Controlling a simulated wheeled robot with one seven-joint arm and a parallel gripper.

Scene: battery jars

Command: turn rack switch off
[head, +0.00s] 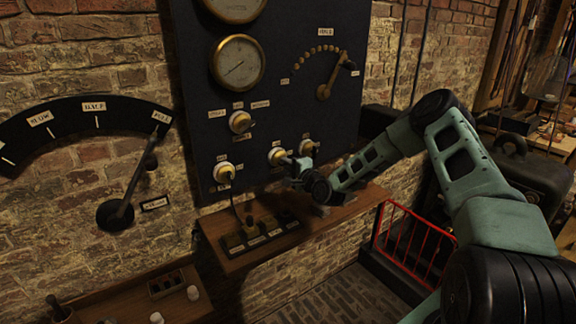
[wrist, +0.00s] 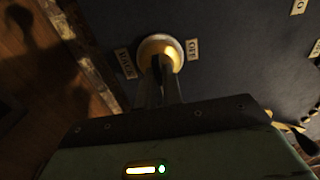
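A round brass switch with a pale rim (wrist: 160,48) is on the dark panel in the wrist view. A tag reading OFF (wrist: 192,49) is at its right, and another tag (wrist: 124,63) that I cannot read surely is at its left. My gripper (wrist: 163,78) is right at this switch, its two narrow fingers close together over the lower part. The lever is mostly hidden between or behind them. In the head view my gripper (head: 290,178) is at the lower right of the panel, by two brass switches (head: 277,156) and (head: 308,147). I cannot tell whether the fingers grip the lever.
The dark panel (head: 200,110) also carries two gauges, a dial lever (head: 338,75) and more switches (head: 240,122). A wooden shelf (head: 226,251) with a black block juts out below my gripper. A red rail (head: 415,240) stands at the right.

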